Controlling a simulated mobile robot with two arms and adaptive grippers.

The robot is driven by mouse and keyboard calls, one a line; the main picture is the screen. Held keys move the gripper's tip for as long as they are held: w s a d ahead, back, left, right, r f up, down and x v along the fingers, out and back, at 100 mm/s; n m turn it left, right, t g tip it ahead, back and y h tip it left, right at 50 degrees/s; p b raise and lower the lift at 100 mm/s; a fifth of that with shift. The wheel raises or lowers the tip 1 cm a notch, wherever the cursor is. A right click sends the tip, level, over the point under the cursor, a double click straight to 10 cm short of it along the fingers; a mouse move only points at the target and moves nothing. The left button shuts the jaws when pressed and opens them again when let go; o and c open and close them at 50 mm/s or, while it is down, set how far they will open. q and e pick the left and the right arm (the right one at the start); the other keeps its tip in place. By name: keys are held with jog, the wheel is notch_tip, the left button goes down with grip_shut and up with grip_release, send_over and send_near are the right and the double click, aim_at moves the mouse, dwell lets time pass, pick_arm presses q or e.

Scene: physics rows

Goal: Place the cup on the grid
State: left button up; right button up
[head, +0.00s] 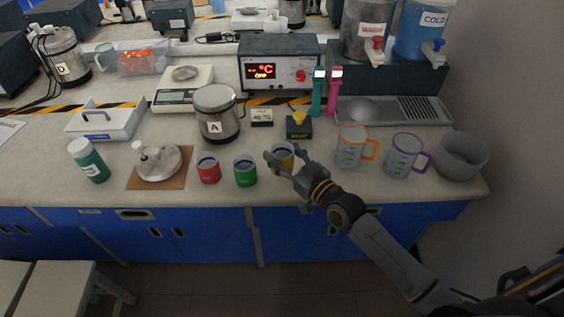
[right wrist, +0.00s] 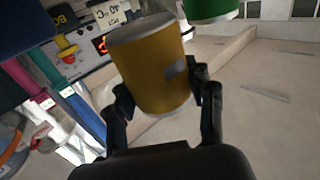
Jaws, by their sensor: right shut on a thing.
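A yellow cup (head: 283,157) is at the front middle of the bench, to the right of a green cup (head: 245,172) and a red cup (head: 208,168). My right gripper (head: 284,164) is shut on the yellow cup, with a finger on either side. In the right wrist view the yellow cup (right wrist: 150,62) sits between the dark fingers. I cannot tell whether its base touches the bench. The metal drip tray with a slotted grid (head: 418,108) lies at the back right below the two dispensers, and its grid looks bare. My left gripper is not in view.
Two measuring jugs, orange-rimmed (head: 352,147) and purple-rimmed (head: 403,157), and a grey bowl (head: 461,156) stand in front of the tray. Green (head: 318,92) and pink (head: 333,92) upright devices stand at its left. A small yellow-topped box (head: 299,126) is behind the cup.

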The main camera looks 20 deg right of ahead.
aim_at(280, 156)
jog(key=shift+w+d+f, duration=0.1)
jog(key=shift+w+f, duration=0.35)
jog(key=shift+f, duration=0.15)
jog(key=shift+w+d+f, duration=0.1)
jog(key=shift+w+f, duration=0.1)
jog(key=shift+f, duration=0.4)
jog(key=shift+w+d+f, duration=0.1)
jog(key=shift+w+f, duration=0.1)
jog(key=shift+f, duration=0.95)
jog(key=shift+f, duration=0.2)
jog(key=o, duration=1.1)
jog(key=shift+o, duration=0.2)
